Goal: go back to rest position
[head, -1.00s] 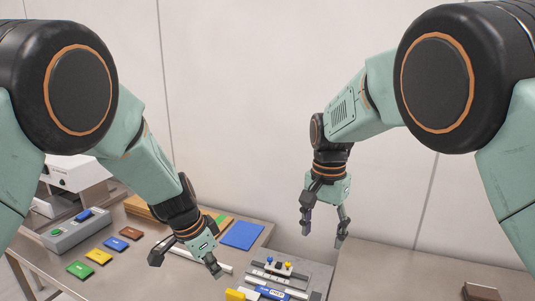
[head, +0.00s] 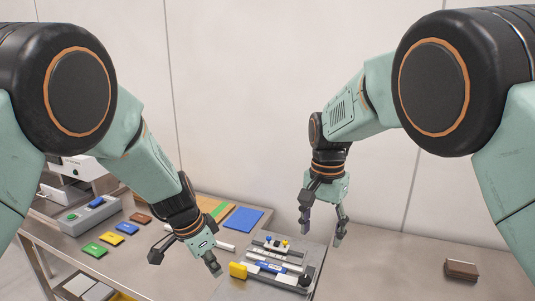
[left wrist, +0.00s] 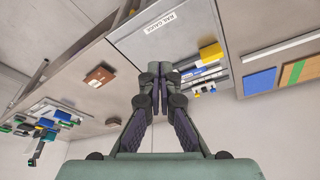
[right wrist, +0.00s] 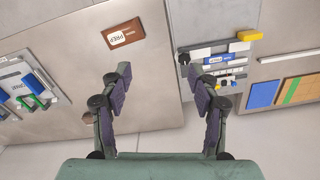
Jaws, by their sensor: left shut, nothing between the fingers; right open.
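My left gripper (head: 185,260) hangs over the table on the left in the head view. In the left wrist view (left wrist: 160,80) its fingers are together with nothing between them. My right gripper (head: 321,232) hangs fingers down, right of the grey fixture in the head view. In the right wrist view (right wrist: 160,80) its fingers are apart and empty. Both grippers appear clear of the objects around them.
The grey fixture (head: 230,291) carries a yellow block (head: 238,270) and a blue-labelled part (head: 270,267). A blue pad (head: 243,219) and small coloured plates (head: 95,249) lie to the left.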

